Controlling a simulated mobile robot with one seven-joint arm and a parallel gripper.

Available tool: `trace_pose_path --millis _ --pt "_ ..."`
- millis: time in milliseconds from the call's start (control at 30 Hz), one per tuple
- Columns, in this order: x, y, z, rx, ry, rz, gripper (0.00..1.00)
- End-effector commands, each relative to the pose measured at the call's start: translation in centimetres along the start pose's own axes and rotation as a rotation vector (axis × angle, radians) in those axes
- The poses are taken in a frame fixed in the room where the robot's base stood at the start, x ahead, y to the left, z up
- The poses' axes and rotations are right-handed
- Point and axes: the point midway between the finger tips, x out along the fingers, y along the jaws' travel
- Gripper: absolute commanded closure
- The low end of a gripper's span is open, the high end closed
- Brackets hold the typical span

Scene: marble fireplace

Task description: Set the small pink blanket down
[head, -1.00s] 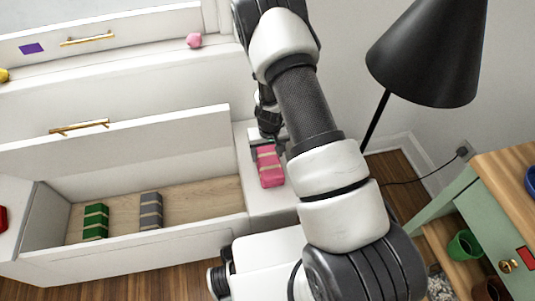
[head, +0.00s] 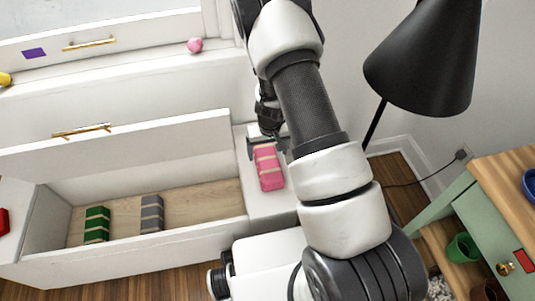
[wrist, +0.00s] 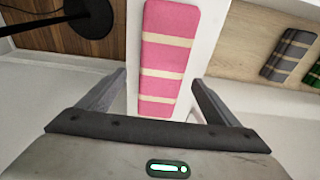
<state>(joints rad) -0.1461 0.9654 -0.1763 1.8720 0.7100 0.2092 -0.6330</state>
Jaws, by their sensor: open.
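The small pink blanket (head: 269,168), folded with cream stripes, lies on the white ledge (head: 257,209) at the right end of the open drawer. In the wrist view the blanket (wrist: 166,58) lies lengthwise on the narrow white surface, with its near end close to the jaws. My gripper (head: 268,146) is at the far end of the blanket in the head view, partly hidden by my arm. In the wrist view its two fingers (wrist: 160,85) are spread apart, wider than the blanket, with nothing gripped.
The open drawer (head: 190,205) holds a green folded cloth (head: 97,224) and a grey one (head: 152,213). A black lamp (head: 420,65) stands to the right. A green cabinet (head: 490,215) stands at the lower right. A pink object (head: 195,45) sits on the upper ledge.

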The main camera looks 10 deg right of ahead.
Motion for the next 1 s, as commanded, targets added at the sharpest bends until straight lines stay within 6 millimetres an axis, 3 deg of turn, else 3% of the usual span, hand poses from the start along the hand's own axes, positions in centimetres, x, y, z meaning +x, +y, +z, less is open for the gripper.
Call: trace_pose_path --millis 33,200,400,1000 --pt "-1.7 0.0 -0.2 0.000 0.003 0.000 0.15" --pt "-5.3 -0.1 -0.1 -0.001 0.002 -0.001 0.15" --pt "-7.9 -0.1 0.0 -0.001 0.000 -0.001 0.15" --pt "-8.5 0.0 0.0 0.000 0.000 -0.001 0.15"
